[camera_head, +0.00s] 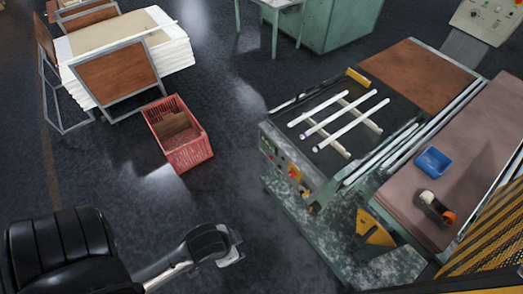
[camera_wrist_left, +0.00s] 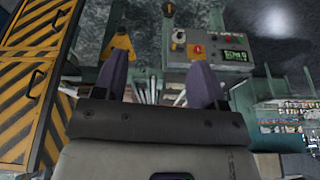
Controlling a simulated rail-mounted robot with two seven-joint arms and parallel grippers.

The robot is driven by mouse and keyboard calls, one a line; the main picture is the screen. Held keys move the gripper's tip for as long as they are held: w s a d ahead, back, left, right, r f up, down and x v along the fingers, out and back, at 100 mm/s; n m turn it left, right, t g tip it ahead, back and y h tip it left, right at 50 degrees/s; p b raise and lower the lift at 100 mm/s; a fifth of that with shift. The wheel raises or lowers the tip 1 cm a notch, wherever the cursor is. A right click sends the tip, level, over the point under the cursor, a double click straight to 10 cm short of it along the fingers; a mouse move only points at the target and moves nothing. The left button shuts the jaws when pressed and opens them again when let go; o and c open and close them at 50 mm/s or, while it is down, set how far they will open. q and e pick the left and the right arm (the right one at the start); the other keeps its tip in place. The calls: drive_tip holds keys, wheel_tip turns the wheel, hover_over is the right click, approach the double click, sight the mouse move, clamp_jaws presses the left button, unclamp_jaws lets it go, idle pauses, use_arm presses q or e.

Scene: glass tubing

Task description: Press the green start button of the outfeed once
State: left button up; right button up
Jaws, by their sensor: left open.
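The outfeed (camera_head: 335,155) stands right of the middle in the head view, with pale tubes (camera_head: 350,125) on its dark top. Its control panel (camera_head: 272,158) is on the near left end, with small green parts (camera_head: 267,148) and a red button (camera_head: 291,174) on yellow. The panel (camera_wrist_left: 222,44) also shows in the left wrist view, upper right, with a green lit area (camera_wrist_left: 235,56); I cannot tell which green part is the start button. My left gripper (camera_head: 236,246) is open and empty, apart from the panel, below and left of it. My right gripper is out of view.
A red crate (camera_head: 190,153) stands on the floor left of the outfeed. A brown-topped bench (camera_head: 465,165) with a blue tray (camera_head: 433,162) is at the right. Yellow-black striped guarding (camera_head: 490,240) fills the lower right corner. Floor between gripper and panel looks clear.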

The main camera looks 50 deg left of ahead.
use_arm(q)
clamp_jaws()
idle(0.4)
idle(1.1)
